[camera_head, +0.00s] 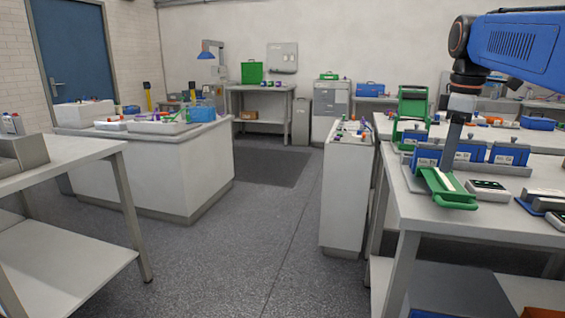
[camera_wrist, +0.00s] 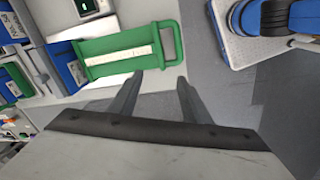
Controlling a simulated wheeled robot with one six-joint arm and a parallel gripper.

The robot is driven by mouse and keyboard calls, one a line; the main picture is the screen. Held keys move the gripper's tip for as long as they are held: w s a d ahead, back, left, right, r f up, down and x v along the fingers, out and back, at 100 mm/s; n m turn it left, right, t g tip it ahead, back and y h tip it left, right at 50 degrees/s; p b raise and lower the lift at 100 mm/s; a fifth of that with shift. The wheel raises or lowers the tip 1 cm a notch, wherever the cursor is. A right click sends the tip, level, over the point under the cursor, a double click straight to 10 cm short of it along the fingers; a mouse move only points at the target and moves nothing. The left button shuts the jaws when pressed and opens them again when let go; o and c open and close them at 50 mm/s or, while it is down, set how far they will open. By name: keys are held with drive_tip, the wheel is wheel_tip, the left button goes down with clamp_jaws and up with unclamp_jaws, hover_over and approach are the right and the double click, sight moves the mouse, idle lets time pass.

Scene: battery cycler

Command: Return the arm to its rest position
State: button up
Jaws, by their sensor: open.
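My blue arm reaches in from the upper right of the head view, bent downward at the wrist. My gripper (camera_head: 449,160) points down over the near edge of the right-hand bench (camera_head: 420,207). In the wrist view my gripper (camera_wrist: 160,82) shows two dark fingers spread apart with nothing between them. A green tray with a loop handle (camera_wrist: 120,50) lies just beyond the fingertips there. The same green tray (camera_head: 447,192) lies on the bench front in the head view, under the gripper. I cannot tell how far the fingertips are above it.
Blue boxes (camera_head: 505,154) stand in a row behind the tray. A green upright device (camera_head: 411,105) is close behind them. A white device (camera_head: 488,190) lies right of the tray. A narrow white cabinet (camera_head: 346,195) stands left of the bench. The floor (camera_head: 250,240) between benches is clear.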

drive_tip(key=s+a+f+m+t, duration=0.1)
drive_tip(key=s+a+f+m, duration=0.2)
drive_tip(key=s+f, duration=0.4)
drive_tip(key=s+a+f+m+t, duration=0.1)
drive_tip(key=s+a+f+m, duration=0.2)
drive_tip(key=s+f, duration=0.5)
drive_tip(key=s+a+f+m+t, duration=0.1)
drive_tip(key=s+a+f+m, duration=0.2)
drive_tip(key=s+f, duration=0.5)
wheel_tip(320, 180, down, 4)
drive_tip(key=shift+a+f+m+t, duration=0.3)
drive_tip(key=shift+a+m, duration=0.1)
drive_tip(key=shift+m, duration=0.5)
drive_tip(key=shift+r, duration=0.1)
drive_tip(key=shift+c, duration=0.4)
